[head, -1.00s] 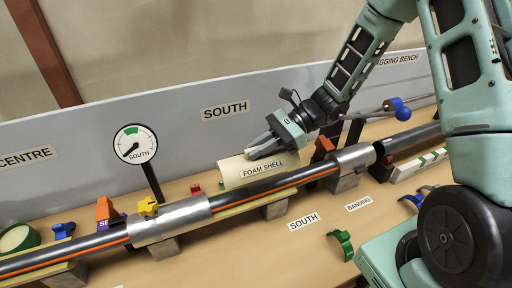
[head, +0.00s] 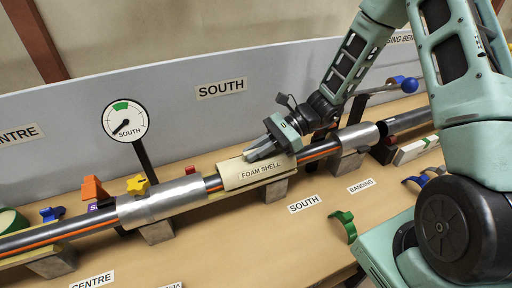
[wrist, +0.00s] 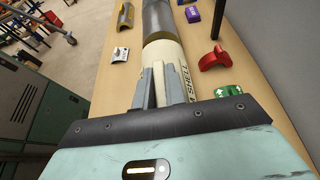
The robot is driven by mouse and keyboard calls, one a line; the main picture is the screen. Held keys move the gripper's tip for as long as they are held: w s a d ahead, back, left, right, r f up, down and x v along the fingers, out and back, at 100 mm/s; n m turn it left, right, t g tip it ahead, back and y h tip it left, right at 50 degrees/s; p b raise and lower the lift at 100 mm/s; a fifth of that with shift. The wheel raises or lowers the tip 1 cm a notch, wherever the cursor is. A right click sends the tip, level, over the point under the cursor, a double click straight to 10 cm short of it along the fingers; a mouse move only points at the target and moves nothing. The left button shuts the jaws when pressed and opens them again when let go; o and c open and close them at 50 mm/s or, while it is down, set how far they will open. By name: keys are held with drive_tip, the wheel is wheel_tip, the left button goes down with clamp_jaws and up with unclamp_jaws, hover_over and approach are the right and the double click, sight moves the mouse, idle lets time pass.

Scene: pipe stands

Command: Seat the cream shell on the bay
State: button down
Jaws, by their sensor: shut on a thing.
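The cream shell (head: 246,174), labelled FOAM SHELL, lies over the dark pipe with the orange stripe, in the gap between two silver sleeves. My gripper (head: 262,153) is shut on its upper part, coming from the upper right. In the wrist view the shell (wrist: 167,54) lies along the pipe, with my gripper's grey fingers (wrist: 152,88) on it. The bay is the stretch of pipe (head: 213,184) by the SOUTH label; most of it is hidden under the shell. I cannot tell whether the shell sits fully down.
A silver sleeve (head: 160,202) is left of the shell and another (head: 357,137) right. A SOUTH gauge (head: 125,120) stands behind the pipe. A yellow knob (head: 138,185) is behind the left sleeve. A green clip (head: 343,225) lies in front. The bench front is mostly clear.

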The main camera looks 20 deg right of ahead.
sight(280, 150)
drive_tip(key=shift+f+b, duration=0.3)
drive_tip(key=shift+f, duration=0.3)
idle(0.5)
drive_tip(key=c, duration=1.4)
unclamp_jaws()
drive_tip(key=shift+o, duration=0.2)
drive_tip(key=b+v, duration=0.1)
drive_tip(key=v, duration=0.6)
drive_tip(key=shift+d+r, duration=0.1)
drive_tip(key=shift+d, duration=0.15)
